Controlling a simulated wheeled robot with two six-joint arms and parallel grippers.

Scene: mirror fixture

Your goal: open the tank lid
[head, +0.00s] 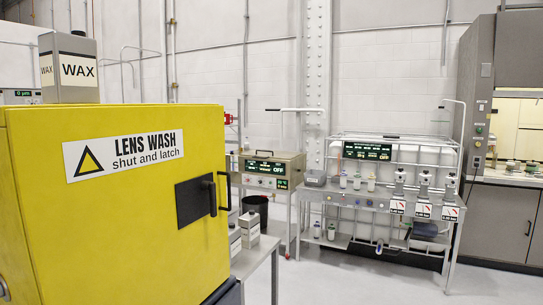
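No tank is labelled as such. A beige box-shaped unit (257,171) with green displays, one reading OFF, stands on a bench in the middle of the head view. Its flat top looks closed, and it may be the tank with its lid. A pale bar handle (295,110) shows above and behind it; I cannot tell whether it is joined to the unit. Neither of my grippers is in view.
A large yellow cabinet (120,215) marked LENS WASH fills the left foreground, with a WAX can (69,88) on top. A metal rack bench (380,198) with several bottles stands right of centre. A grey hood cabinet (507,220) is at far right. Floor (340,282) is clear in front.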

